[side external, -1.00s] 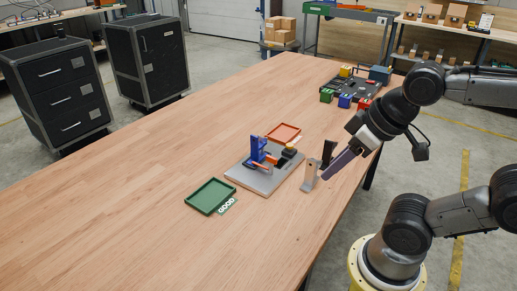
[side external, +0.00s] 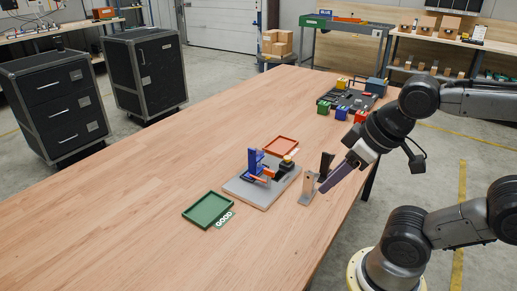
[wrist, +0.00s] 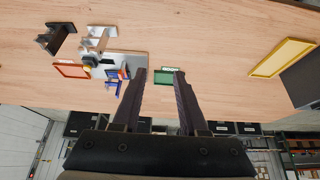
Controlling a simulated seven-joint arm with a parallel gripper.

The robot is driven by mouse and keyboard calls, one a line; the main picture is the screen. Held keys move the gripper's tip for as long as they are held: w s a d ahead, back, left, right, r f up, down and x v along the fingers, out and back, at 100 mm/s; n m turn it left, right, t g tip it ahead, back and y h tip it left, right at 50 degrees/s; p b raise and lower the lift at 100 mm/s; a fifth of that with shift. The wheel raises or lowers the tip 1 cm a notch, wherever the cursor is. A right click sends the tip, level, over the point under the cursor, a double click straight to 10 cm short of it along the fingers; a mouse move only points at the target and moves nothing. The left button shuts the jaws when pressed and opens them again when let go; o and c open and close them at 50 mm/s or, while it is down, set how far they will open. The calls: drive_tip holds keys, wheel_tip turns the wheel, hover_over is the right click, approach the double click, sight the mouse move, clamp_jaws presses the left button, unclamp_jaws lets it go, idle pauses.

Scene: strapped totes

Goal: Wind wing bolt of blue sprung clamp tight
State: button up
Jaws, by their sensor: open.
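The blue sprung clamp (side external: 255,160) stands upright on a grey baseplate (side external: 262,192) in the middle of the table. An orange part (side external: 268,172) sticks out at its right side; the wing bolt is too small to make out. In the side view my gripper (side external: 323,190) hangs right of the baseplate, near a metal bracket, away from the clamp.
A green tray (side external: 208,211) with a GOOD label lies left of the baseplate, and a red tray (side external: 281,147) behind it. The metal bracket (side external: 308,188) and a dark upright piece (side external: 326,165) stand close to my fingers. Coloured blocks (side external: 341,113) sit farther back. The left of the table is clear.

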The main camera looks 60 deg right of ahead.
drive_tip(key=shift+c, duration=0.3)
drive_tip(key=w+r+n, duration=0.2)
drive_tip(key=w+r, duration=0.3)
drive_tip(key=r, duration=0.4)
drive_tip(key=w+d+r+g, duration=0.1)
drive_tip(key=w+d+r, duration=0.15)
drive_tip(key=w, duration=0.35)
drive_tip(key=w+d+r+g, duration=0.1)
drive_tip(key=w+d+g, duration=0.15)
drive_tip(key=w, duration=0.35)
drive_tip(key=m+g, duration=0.2)
hover_over(260, 151)
wheel_tip(260, 151, down, 11)
drive_tip(key=f, duration=1.3)
drive_tip(key=shift+w+d+f, duration=0.15)
drive_tip(key=shift+d+f, duration=0.05)
drive_tip(key=shift+f, duration=0.2)
clamp_jaws()
